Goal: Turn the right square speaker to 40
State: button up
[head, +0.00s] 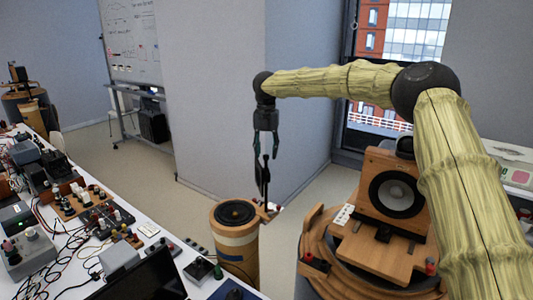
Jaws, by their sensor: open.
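The right square speaker (372,192) is a wooden box with a round black cone and a grey centre. It stands upright on a round wooden turntable (312,232) at the right, its cone facing forward. The scale markings are too small to read. My gripper (266,157) hangs pointing down left of the square speaker, well apart from it. Its fingers are open, just above a thin dark upright rod (264,185); I cannot tell if they touch it. My arm hides part of the speaker's right side.
A round speaker in a wooden cylinder (238,250) stands below and left of my gripper. A white bench (150,240) crowded with electronics and cables fills the left. A pale wall (218,90) is behind my gripper. A small red knob (430,268) is at the turntable's right edge.

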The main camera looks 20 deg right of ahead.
notch_tip(320, 180, up, 11)
dwell(0.4)
jog(key=shift+f, duration=0.1)
